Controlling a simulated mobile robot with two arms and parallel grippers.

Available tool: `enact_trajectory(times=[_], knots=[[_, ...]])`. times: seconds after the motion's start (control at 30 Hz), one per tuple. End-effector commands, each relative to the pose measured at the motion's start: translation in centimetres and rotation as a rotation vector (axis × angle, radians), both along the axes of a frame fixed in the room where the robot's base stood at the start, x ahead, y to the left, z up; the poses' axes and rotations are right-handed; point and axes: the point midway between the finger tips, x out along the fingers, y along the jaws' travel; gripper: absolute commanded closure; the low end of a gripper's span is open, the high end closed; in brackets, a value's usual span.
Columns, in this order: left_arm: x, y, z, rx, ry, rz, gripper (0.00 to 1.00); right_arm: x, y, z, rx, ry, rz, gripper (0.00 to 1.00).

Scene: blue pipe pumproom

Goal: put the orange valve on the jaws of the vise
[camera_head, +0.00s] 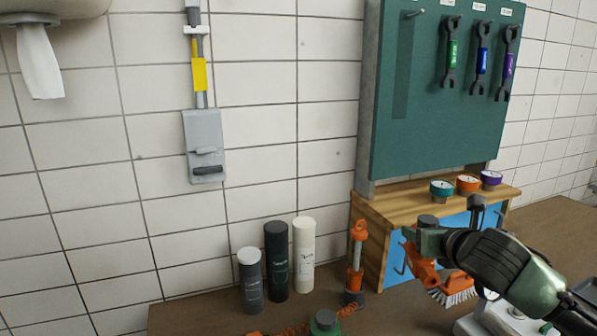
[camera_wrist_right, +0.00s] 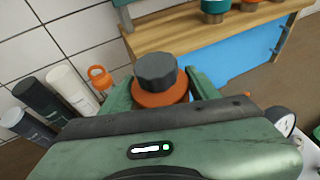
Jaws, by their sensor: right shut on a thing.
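My right gripper (camera_head: 432,238) is shut on the orange valve (camera_wrist_right: 160,97), which has a dark grey faceted cap. In the right wrist view the valve sits between the green fingers (camera_wrist_right: 163,88). In the head view the cap (camera_head: 428,221) shows above the gripper, in front of the wooden shelf unit, and the arm hides part of the valve. I cannot make out the vise or its jaws in either view. My left gripper is not in view.
Three bottles (camera_head: 277,262) and an orange ring-topped tool (camera_head: 357,255) stand left. A brush (camera_head: 455,290) is beside the gripper. Some brown bench is clear.

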Motion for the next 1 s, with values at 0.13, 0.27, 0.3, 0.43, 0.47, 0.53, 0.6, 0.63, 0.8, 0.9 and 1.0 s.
enact_trajectory(times=[0.13, 0.27, 0.3, 0.43, 0.47, 0.53, 0.6, 0.63, 0.8, 0.9, 1.0], knots=[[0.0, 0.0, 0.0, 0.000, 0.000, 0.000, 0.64, -3.7, 4.3, -0.7, 0.003, -0.004, 0.027, 1.00], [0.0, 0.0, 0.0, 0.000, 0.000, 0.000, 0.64, -7.6, 7.3, -0.9, 0.004, -0.006, 0.033, 1.00], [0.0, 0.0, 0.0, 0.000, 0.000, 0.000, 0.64, -8.7, 7.9, -0.9, 0.004, -0.006, 0.033, 1.00], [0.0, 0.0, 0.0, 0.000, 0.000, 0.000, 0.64, -11.8, 9.3, -0.7, 0.004, -0.007, 0.025, 1.00], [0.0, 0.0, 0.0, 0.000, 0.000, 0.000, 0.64, -12.4, 9.5, -0.6, 0.005, -0.007, 0.024, 1.00], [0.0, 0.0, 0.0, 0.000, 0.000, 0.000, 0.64, -13.4, 9.8, -0.5, 0.004, -0.006, 0.019, 1.00], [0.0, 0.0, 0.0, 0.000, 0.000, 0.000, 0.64, -14.0, 10.0, -0.5, 0.004, -0.005, 0.016, 1.00], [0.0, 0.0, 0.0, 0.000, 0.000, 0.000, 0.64, -14.2, 10.0, -0.5, 0.005, -0.004, 0.015, 1.00], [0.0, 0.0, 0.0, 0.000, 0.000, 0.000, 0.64, -14.5, 10.1, -0.5, 0.005, -0.002, 0.013, 1.00], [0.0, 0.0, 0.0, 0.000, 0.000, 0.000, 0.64, -14.4, 10.0, -0.4, 0.002, -0.004, 0.013, 1.00], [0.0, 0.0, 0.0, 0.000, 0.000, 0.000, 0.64, -14.4, 10.0, -0.4, 0.002, -0.004, 0.013, 1.00]])
